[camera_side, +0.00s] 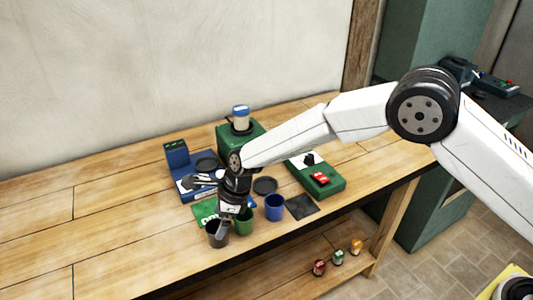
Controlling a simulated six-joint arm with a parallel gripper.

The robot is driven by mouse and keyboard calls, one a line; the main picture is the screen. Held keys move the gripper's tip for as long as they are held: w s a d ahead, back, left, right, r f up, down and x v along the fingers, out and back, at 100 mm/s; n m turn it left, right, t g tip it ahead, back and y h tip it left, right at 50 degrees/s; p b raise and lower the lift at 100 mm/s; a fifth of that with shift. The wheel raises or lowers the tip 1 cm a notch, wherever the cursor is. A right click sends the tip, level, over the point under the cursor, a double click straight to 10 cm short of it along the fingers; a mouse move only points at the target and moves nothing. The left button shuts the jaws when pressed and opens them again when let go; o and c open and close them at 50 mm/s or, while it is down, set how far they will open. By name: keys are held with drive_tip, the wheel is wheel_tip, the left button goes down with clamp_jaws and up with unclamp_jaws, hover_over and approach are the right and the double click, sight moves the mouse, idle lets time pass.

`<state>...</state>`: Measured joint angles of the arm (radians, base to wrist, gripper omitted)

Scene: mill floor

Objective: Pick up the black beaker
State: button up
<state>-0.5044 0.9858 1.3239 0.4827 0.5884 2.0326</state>
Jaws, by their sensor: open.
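The black beaker (217,239) stands near the front edge of the wooden table, at the left of a short row of beakers. My gripper (223,226) points down right at the beaker's mouth, with its fingertips over or just inside the rim. The jaws are open. The gripper hides part of the beaker's top, and I cannot tell whether a finger touches the wall.
A green beaker (243,222) stands close on the right, then a blue beaker (274,207) and a black mat (301,207). Behind are a blue device (176,154) and a green device (327,183). The table (80,235) is clear at left.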

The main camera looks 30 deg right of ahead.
sight(213, 230)
drive_tip(key=shift+x, duration=2.6)
drive_tip(key=shift+w, duration=0.1)
drive_tip(key=c, duration=1.3)
drive_tip(key=shift+a+r, duration=0.1)
drive_tip(key=shift+r, duration=0.1)
